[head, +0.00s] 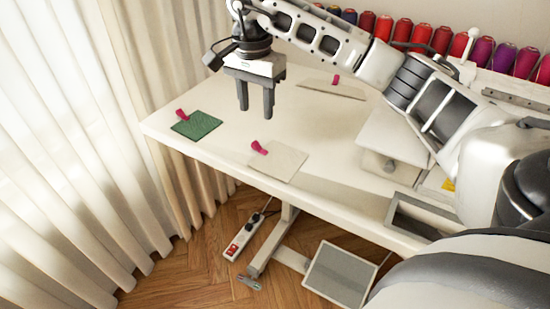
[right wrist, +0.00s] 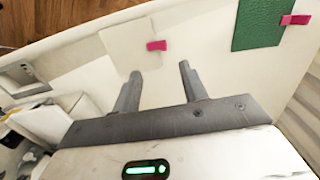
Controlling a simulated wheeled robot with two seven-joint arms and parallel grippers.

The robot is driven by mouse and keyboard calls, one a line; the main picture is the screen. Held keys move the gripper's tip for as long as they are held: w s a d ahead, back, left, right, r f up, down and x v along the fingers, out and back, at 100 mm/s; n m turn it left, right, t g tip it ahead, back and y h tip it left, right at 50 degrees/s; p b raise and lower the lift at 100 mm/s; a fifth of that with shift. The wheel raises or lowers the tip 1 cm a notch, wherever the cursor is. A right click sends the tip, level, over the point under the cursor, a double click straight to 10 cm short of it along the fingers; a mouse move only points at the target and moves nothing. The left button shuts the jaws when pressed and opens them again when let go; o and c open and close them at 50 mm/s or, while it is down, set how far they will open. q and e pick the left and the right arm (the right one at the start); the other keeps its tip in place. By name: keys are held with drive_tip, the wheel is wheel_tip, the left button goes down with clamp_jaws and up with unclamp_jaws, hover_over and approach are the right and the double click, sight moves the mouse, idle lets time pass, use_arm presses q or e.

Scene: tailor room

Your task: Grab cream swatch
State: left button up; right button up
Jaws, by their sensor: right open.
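A cream swatch (head: 284,163) with a pink clip at its upper left lies flat near the table's front edge. The right wrist view also shows this cream swatch (right wrist: 128,44), beyond my fingertips. A second pale swatch (head: 331,91) with a pink clip lies farther back; its exact shade is hard to tell. A green swatch (head: 196,126) with a pink clip lies at the left end of the table. My right gripper (head: 256,111) points down above the table, open and empty, behind the cream swatch and apart from it. My left gripper is not in view.
The white table (head: 330,190) has clear surface between the swatches. A sewing machine (head: 393,150) stands to the right. Thread spools (head: 420,38) line the back. Curtains (head: 70,150) hang by the left edge. A power strip (head: 240,243) and pedal (head: 340,274) are below.

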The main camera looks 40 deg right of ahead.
sight(256, 143)
wheel_tip(256, 143, down, 9)
drive_tip(key=shift+w+a+f, duration=0.1)
drive_tip(key=shift+a, duration=0.05)
clamp_jaws()
idle(0.4)
